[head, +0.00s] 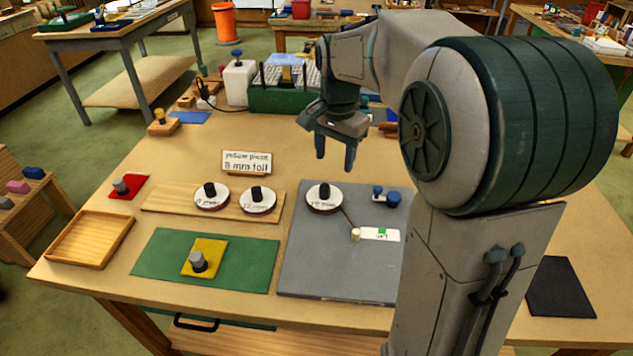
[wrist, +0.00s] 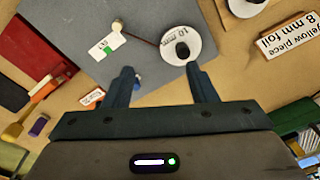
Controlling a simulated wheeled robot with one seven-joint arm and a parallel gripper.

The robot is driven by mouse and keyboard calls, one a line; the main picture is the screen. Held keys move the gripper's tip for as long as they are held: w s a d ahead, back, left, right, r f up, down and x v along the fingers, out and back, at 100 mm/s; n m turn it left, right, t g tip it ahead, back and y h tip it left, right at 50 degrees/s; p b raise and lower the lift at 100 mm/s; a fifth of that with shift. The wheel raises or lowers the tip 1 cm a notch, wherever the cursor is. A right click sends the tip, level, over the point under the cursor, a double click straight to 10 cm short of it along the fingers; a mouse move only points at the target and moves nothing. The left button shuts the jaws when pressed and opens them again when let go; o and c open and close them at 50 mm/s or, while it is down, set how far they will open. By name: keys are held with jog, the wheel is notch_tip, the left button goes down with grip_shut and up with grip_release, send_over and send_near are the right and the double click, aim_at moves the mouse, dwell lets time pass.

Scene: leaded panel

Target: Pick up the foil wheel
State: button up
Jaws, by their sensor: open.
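Three white foil wheels with black knobs lie on the bench. The left wheel (head: 212,199) and the middle wheel (head: 257,201) sit on a wooden board (head: 165,200). The third wheel (head: 324,199) sits on a grey mat (head: 330,260), with a dark strip running to a cream peg (head: 355,235). In the wrist view this third wheel (wrist: 197,40) appears to read 10 mm. A sign (head: 247,162) reads "yellow piece 8 mm foil"; the other wheels' labels are too small to read surely. My gripper (head: 336,160) is open and empty above the bench, behind the third wheel.
A yellow piece (head: 214,246) with a grey knob lies on a green mat (head: 150,262). A red piece (head: 128,187) and an empty wooden tray (head: 62,240) are at left. A blue knobbed piece (head: 393,199) and a white card (head: 385,235) lie on the grey mat. A green rack (head: 262,100) stands behind.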

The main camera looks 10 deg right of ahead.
aim_at(325, 186)
jog(key=w+f+m, duration=0.3)
jog(key=w, duration=0.4)
jog(key=shift+g, duration=0.4)
jog(key=f, duration=0.4)
jog(key=f+p, duration=0.1)
jog(key=f, duration=0.4)
jog(key=f+p, duration=0.1)
jog(key=f, duration=0.3)
jog(key=shift+w+f, duration=0.2)
jog(key=shift+w, duration=0.1)
jog(key=c, duration=1)
